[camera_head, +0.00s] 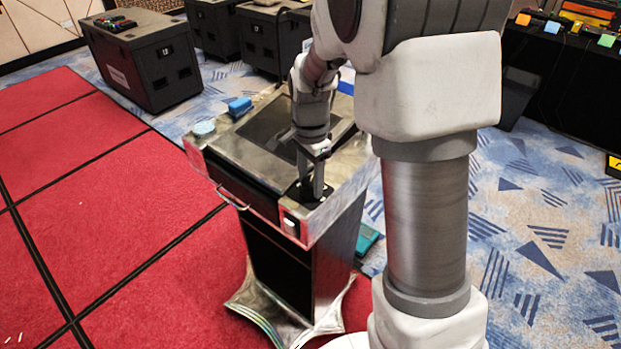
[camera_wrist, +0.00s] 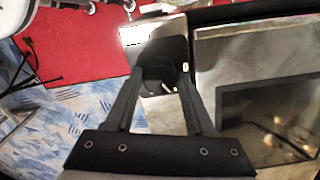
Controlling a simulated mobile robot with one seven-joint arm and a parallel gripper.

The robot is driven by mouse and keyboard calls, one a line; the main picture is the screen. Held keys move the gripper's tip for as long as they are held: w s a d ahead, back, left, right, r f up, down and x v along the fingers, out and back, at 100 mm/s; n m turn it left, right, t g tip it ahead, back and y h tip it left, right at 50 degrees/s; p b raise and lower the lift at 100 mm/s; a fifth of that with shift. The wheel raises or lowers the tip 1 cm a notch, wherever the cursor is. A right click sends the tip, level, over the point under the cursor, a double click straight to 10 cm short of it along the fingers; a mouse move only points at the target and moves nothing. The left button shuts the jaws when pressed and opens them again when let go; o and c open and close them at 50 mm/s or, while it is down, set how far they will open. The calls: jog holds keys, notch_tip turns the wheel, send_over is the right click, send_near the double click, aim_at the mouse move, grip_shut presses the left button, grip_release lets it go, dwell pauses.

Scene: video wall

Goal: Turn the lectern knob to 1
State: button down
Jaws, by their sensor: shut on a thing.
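The lectern (camera_head: 225,152) is a metal-topped stand with a sloped top and a dark inset screen (camera_head: 268,128). Its knob sits on a dark plate near the top's front right corner. In the wrist view the dark knob (camera_wrist: 158,74) lies between my fingertips. My gripper (camera_head: 312,192) points down at this corner, shut on the knob. My fingers hide most of the knob in the head view. Small pale marks show near the knob in the wrist view, too small to read, so I cannot tell the setting.
A blue block (camera_head: 240,106) and a pale round item (camera_head: 204,129) lie on the lectern's far left edge. A metal handle (camera_head: 232,198) juts from its front. Dark cases (camera_head: 140,65) stand behind.

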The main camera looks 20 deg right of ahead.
aim_at(311, 183)
jog(key=shift+c, duration=1.3)
grip_release()
notch_tip(311, 183, up, 18)
jog(key=shift+f+p, duration=0.25)
jog(key=shift+p, duration=0.2)
